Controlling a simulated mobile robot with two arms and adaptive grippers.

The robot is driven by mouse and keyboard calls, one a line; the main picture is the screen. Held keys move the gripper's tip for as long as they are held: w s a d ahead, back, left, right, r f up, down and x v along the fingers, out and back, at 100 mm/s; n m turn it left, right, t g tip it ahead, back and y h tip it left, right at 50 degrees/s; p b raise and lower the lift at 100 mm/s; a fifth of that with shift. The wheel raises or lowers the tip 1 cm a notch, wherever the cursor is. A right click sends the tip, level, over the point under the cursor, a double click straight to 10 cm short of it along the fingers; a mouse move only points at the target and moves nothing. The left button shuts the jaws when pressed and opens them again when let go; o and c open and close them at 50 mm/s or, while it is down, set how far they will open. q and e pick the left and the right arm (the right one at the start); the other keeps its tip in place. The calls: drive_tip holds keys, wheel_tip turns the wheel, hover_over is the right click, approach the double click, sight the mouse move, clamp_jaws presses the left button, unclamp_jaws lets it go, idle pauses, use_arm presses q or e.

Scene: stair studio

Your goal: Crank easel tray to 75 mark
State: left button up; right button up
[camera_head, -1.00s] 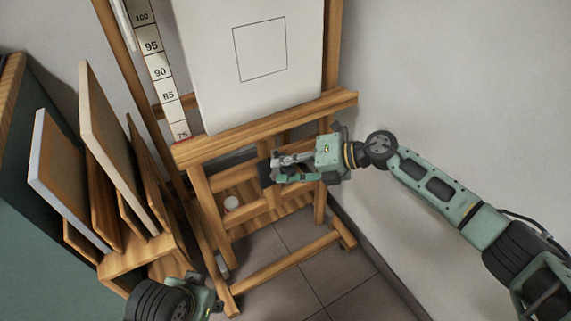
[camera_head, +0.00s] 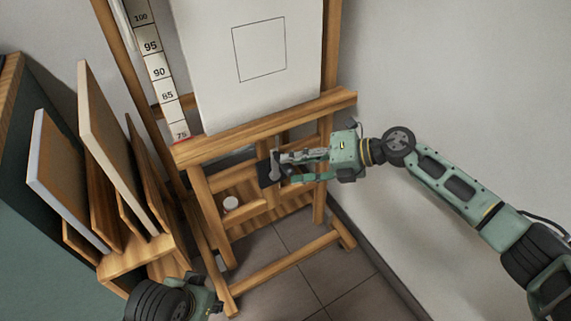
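The wooden easel's tray (camera_head: 265,126) is a crossbar under a white canvas (camera_head: 250,60). A numbered scale (camera_head: 158,72) runs up its left side. A red marker (camera_head: 182,141) at the tray's left end lies by the 75 label. A small white round knob (camera_head: 231,203) shows low on the frame. My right gripper (camera_head: 282,170) is below the tray, fingers apart, pointing left. A dark block (camera_head: 267,173) is at its fingertips; whether it is a crank part or touches them is unclear. My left gripper (camera_head: 208,300) is partly visible at the bottom; its fingers are unclear.
A wooden rack with upright panels (camera_head: 118,150) stands left of the easel, close to my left arm. A bare wall (camera_head: 450,90) is at the right. The tiled floor (camera_head: 320,275) is clear under and before the easel.

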drive_tip(key=v, duration=0.8)
drive_tip(key=shift+s, duration=0.1)
